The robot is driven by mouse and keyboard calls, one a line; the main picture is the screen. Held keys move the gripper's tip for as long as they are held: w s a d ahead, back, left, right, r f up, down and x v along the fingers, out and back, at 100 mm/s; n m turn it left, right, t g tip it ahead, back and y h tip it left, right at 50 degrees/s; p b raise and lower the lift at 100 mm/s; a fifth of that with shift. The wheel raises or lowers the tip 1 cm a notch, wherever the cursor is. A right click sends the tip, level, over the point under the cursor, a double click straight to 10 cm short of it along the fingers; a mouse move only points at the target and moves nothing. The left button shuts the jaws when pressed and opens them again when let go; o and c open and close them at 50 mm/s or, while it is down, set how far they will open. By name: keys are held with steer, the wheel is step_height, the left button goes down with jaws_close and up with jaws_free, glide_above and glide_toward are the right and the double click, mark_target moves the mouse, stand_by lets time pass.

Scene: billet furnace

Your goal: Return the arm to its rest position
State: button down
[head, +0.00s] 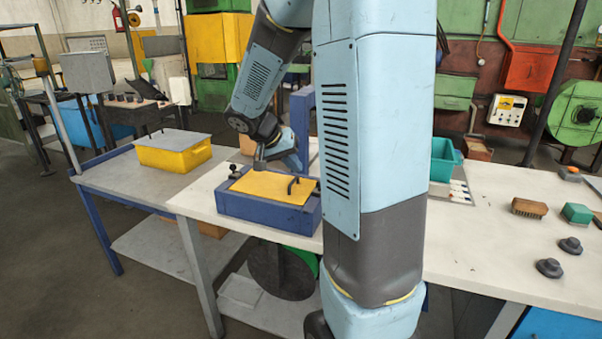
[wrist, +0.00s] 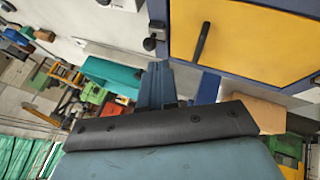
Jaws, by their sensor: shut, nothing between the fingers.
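My arm comes down from the top middle of the head view and bends at a dark joint above the bench. Its end, my gripper (head: 262,161), is small and partly hidden there, close above the far side of a blue box with a yellow top (head: 270,187). It is shut and holds nothing that I can see. A black handle (head: 293,185) stands on the yellow top, apart from my gripper. In the wrist view, the handle (wrist: 202,42) shows on the yellow top (wrist: 245,35). A dark bar and blue-grey housing of mine fill the bottom.
A yellow bin with a grey lid (head: 173,150) stands on the left table. A teal bin (head: 444,158), brush (head: 529,208), green block (head: 577,213) and black knobs (head: 549,268) lie on the right bench. A blue post (head: 302,125) rises behind the box.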

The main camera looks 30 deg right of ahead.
steer(key=shift+a+r, duration=0.45)
steer(key=shift+r, duration=0.15)
steer(key=s+a+r+n+t+y, duration=0.2)
steer(key=s+a+r+n+y, duration=0.1)
steer(key=s+a, duration=0.4)
steer(key=s+a+r+n+t+y, duration=0.3)
steer(key=s+a+r+n+y, duration=0.1)
steer(key=s, duration=1)
steer(key=a+r+n, duration=0.1)
steer(key=a+r, duration=0.1)
steer(key=a, duration=0.1)
